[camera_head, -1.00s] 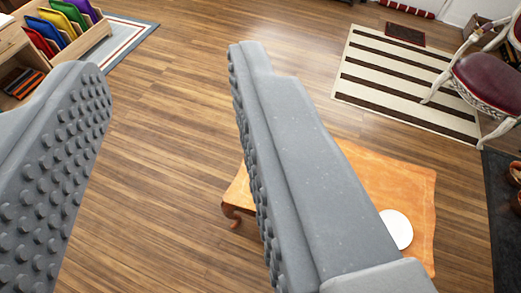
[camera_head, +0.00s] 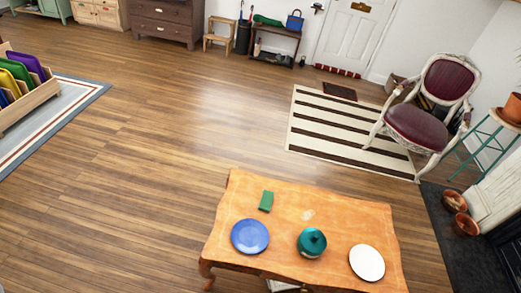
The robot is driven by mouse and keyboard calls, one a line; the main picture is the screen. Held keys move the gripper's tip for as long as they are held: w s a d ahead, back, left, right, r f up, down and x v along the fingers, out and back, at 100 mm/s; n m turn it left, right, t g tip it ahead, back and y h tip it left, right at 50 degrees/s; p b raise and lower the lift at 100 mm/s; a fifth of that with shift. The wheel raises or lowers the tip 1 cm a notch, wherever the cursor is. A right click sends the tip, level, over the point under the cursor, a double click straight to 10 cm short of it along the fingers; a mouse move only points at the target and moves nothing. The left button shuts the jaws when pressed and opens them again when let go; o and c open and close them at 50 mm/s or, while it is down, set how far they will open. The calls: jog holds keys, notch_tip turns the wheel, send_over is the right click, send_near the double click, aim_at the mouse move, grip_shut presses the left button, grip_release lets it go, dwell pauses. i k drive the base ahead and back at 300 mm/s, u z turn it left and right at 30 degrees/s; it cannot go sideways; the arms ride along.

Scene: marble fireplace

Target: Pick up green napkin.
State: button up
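A small green napkin (camera_head: 266,201) lies folded on the left part of the orange wooden table (camera_head: 330,213), near its far edge. It lies just beyond a blue plate (camera_head: 250,236) and is apart from it. The napkin is fully in view and nothing covers it. My gripper does not show in the current view.
A teal lidded pot (camera_head: 311,242) and a white plate (camera_head: 366,262) stand on the same table, right of the blue plate. A red armchair (camera_head: 424,128) stands at the right on a striped rug (camera_head: 345,133). Open wood floor (camera_head: 140,190) lies left of the table.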

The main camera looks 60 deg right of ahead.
aim_at(266, 201)
jog(key=i, duration=4.8)
jog(key=z, duration=3.6)
jog(key=i, duration=0.1)
jog(key=z, duration=0.3)
